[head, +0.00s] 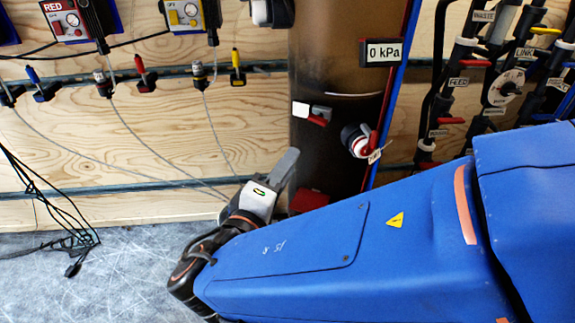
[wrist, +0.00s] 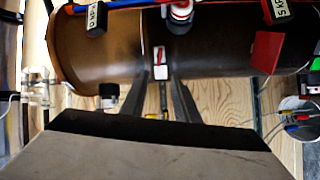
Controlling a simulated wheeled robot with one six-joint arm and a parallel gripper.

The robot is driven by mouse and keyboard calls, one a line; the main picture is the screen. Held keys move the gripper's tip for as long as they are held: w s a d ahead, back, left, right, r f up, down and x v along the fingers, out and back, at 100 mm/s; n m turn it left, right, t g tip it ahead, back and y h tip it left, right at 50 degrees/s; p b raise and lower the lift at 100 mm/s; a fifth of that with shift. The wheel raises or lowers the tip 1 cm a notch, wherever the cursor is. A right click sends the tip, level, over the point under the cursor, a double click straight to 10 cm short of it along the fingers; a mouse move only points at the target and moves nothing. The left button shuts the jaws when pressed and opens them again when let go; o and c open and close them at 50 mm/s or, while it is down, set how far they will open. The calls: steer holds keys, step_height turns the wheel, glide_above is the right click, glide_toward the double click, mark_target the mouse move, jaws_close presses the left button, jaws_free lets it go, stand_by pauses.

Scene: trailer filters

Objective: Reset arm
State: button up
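My arm (head: 300,250), covered in blue, reaches from the lower right of the head view toward the lower middle. My gripper (head: 283,170) is in front of the lower part of a dark brown cylinder (head: 335,60). In the wrist view my gripper (wrist: 157,88) shows two dark fingers with a clear gap between them, so it is open. I see nothing held between them. A white and red lever (head: 312,112) on the cylinder lies beyond the fingertips; it also shows in the wrist view (wrist: 160,64).
A valve with a red handle (head: 358,141), a red block (head: 308,200) and a "0 kPa" label (head: 381,51) are on or beside the cylinder. Labelled black pipes (head: 465,75) stand at right. Coloured valves with hoses (head: 143,76) line the plywood wall. Black cables (head: 65,225) hang at left over grey floor.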

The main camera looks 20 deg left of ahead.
steer(key=w+d+f+m+g+h, duration=0.1)
steer(key=w+d+m+g+h, duration=0.2)
steer(key=d, duration=0.6)
steer(key=w+d+f+m+g+h, duration=0.1)
steer(key=w+d+g+h, duration=0.1)
steer(key=w+d, duration=0.5)
steer(key=w+d+f+m+g+h, duration=0.2)
steer(key=d+g, duration=0.1)
steer(key=d, duration=0.8)
steer(key=s+d+f+m+g, duration=0.1)
steer(key=s+d+m+g, duration=0.1)
steer(key=d, duration=0.5)
steer(key=s+d+f+m+g, duration=0.1)
steer(key=s+d+f+g, duration=0.15)
steer(key=d, duration=0.45)
steer(key=s+d+f+m+y, duration=0.1)
steer(key=s+d+m+y, duration=0.5)
steer(key=s+d, duration=0.2)
steer(key=shift+s+m+g, duration=0.35)
steer(key=shift+s+m, duration=0.05)
steer(key=shift+s, duration=0.25)
steer(key=shift+d, duration=0.1)
